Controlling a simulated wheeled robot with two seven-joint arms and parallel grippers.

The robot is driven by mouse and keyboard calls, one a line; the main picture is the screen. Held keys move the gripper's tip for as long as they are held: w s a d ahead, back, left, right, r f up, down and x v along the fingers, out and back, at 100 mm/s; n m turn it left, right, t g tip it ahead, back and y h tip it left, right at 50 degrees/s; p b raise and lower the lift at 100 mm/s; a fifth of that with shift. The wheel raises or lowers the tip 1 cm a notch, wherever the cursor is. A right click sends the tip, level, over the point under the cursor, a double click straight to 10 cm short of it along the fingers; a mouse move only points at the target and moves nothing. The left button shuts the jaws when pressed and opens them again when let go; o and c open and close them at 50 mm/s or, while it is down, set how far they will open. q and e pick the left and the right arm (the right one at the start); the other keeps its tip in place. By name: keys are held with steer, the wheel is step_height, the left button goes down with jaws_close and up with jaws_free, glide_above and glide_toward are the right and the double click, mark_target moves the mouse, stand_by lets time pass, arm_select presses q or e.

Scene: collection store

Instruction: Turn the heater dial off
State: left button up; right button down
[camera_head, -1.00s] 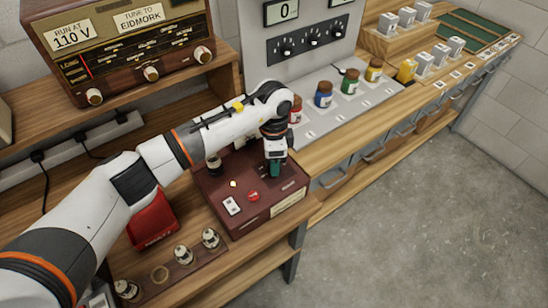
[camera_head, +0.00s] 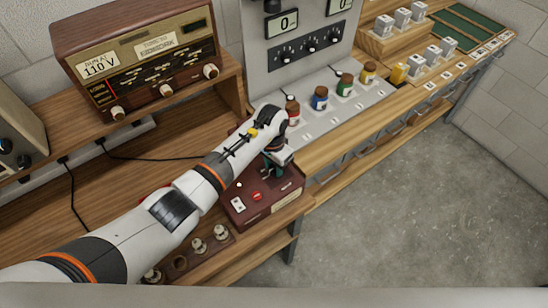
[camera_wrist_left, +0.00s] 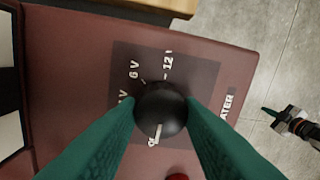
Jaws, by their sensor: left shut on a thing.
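The heater dial is a round black knob (camera_wrist_left: 160,108) on a dark plate of the maroon box (camera_wrist_left: 85,75), in the left wrist view. Its white pointer line is at its lower edge, beside a partly covered label. "6 V" and "12" are printed above it, and part of "HEATER" to the right. My left gripper (camera_wrist_left: 161,120) is shut on the knob, one green finger on each side. In the head view my left gripper (camera_head: 273,168) is over the maroon box (camera_head: 268,205) and hides the dial. An arm end with a green tip, apparently my right gripper (camera_wrist_left: 277,115), shows over the floor.
The box has a red button (camera_head: 257,196) and a white switch (camera_head: 238,205). Glass tubes (camera_head: 221,232) stand in a rack in front. A radio (camera_head: 140,60) is on the shelf behind. Coloured jars (camera_head: 320,98) stand to the right. The floor (camera_head: 400,210) is clear.

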mark_target(273, 166)
arm_select(q)
steer(key=shift+w+r, duration=0.1)
steer(key=shift+r, duration=0.05)
stand_by(0.3)
steer(key=o, duration=1)
steer(key=shift+c, duration=0.2)
step_height(273, 166, up, 12)
steer(key=b, duration=0.3)
steer(key=shift+w+a, duration=0.2)
